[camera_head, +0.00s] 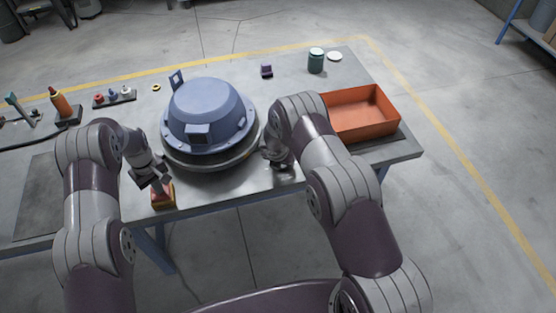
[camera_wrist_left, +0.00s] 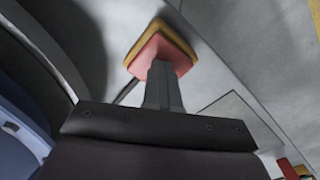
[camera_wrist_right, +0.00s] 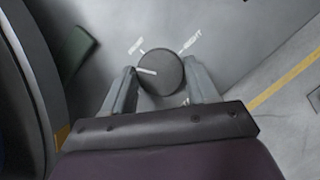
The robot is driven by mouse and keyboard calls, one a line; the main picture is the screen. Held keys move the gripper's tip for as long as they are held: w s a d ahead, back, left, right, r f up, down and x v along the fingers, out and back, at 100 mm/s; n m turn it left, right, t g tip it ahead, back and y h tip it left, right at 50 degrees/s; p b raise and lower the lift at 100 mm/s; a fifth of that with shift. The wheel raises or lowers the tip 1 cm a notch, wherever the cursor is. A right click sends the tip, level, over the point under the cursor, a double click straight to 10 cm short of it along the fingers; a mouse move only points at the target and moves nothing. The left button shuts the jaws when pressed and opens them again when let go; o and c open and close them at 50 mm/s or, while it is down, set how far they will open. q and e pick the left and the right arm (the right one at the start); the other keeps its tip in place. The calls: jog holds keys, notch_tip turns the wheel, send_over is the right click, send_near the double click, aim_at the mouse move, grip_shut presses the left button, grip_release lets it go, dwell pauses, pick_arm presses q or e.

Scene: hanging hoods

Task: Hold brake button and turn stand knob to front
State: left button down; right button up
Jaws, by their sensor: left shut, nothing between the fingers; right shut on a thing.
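The brake button (camera_head: 163,195) is a red-topped block with a yellow base near the table's front edge, left of the stand. My left gripper (camera_head: 160,182) is shut with its fingertips down at the button's red top, which also shows in the left wrist view (camera_wrist_left: 160,55). I cannot tell how far the button is pressed. The stand knob (camera_wrist_right: 160,73) is a dark round knob with a pale pointer line, beside white lettering on the table. My right gripper (camera_wrist_right: 158,85) is shut on it, one finger on each side. In the head view my right gripper (camera_head: 280,165) hides the knob.
A blue hood (camera_head: 210,105) sits on the round stand (camera_head: 210,163) between my arms. An orange bin (camera_head: 362,112) is at the right, with a green jar (camera_head: 316,62) behind.

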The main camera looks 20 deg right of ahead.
pick_arm(q)
jog(key=shift+a+f, duration=0.1)
pick_arm(e)
jog(key=shift+w+m+g+h, duration=0.1)
jog(key=shift+m+g+h, duration=0.35)
jog(key=shift+m, duration=1.15)
jog(key=shift+m+g+h, duration=0.35)
jog(key=shift+m+g, duration=0.2)
jog(key=shift+m, duration=1.05)
pick_arm(q)
jog(key=shift+s, duration=0.1)
pick_arm(e)
jog(key=o, duration=1)
jog(key=v, duration=1.2)
